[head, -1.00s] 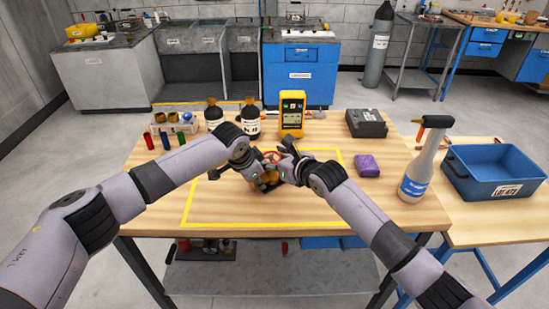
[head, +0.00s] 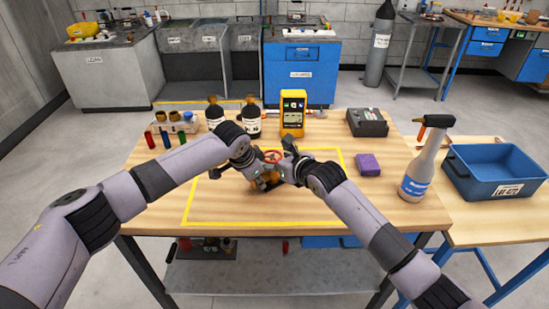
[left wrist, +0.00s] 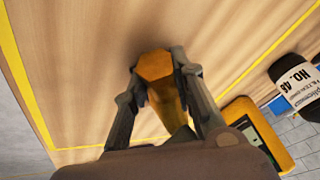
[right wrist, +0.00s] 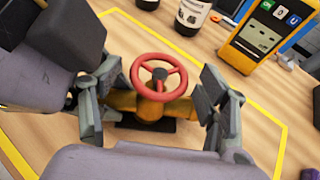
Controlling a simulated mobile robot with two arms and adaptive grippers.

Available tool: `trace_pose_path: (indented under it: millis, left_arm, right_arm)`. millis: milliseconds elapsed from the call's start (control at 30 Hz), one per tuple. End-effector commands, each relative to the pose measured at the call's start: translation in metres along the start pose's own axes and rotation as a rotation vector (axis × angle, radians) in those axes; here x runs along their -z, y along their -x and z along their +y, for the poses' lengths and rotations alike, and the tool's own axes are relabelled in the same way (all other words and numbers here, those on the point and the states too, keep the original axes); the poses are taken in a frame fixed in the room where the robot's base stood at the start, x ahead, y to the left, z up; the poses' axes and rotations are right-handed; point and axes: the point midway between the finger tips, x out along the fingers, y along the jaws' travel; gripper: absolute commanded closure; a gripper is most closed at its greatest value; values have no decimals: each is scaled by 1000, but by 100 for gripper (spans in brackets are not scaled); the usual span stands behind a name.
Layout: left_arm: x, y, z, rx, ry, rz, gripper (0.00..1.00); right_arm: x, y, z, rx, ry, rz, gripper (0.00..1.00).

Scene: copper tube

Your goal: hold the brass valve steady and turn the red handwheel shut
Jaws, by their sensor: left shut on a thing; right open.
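The brass valve (right wrist: 125,103) sits on a dark base inside the yellow outline on the wooden table, with the red handwheel (right wrist: 159,77) on top. In the head view the handwheel (head: 272,156) shows between my two grippers. My left gripper (left wrist: 160,80) is shut on the valve's hexagonal brass end (left wrist: 156,68). My right gripper (right wrist: 158,105) is open, with one finger on either side of the handwheel. A gap shows between the wheel rim and both fingers. Parts of the valve body are hidden by my arms in the head view.
A yellow handheld meter (head: 292,113) and dark bottles (head: 250,120) stand behind the valve. A purple block (head: 367,164) and a spray bottle (head: 425,165) are to the right. A blue bin (head: 495,172) sits on the side table. The front of the outlined area is clear.

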Motion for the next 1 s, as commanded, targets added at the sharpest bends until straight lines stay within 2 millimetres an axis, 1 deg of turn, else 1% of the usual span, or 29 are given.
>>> trace_pose_path:
  millis: [367,1000]
  left_arm:
    - [1,1,0,1,-1,3,100]
    - [1,1,0,1,-1,3,100]
  right_arm:
    - [-1,0,0,-21,12,0,30]
    - [0,-2,-6,-255,108,10,30]
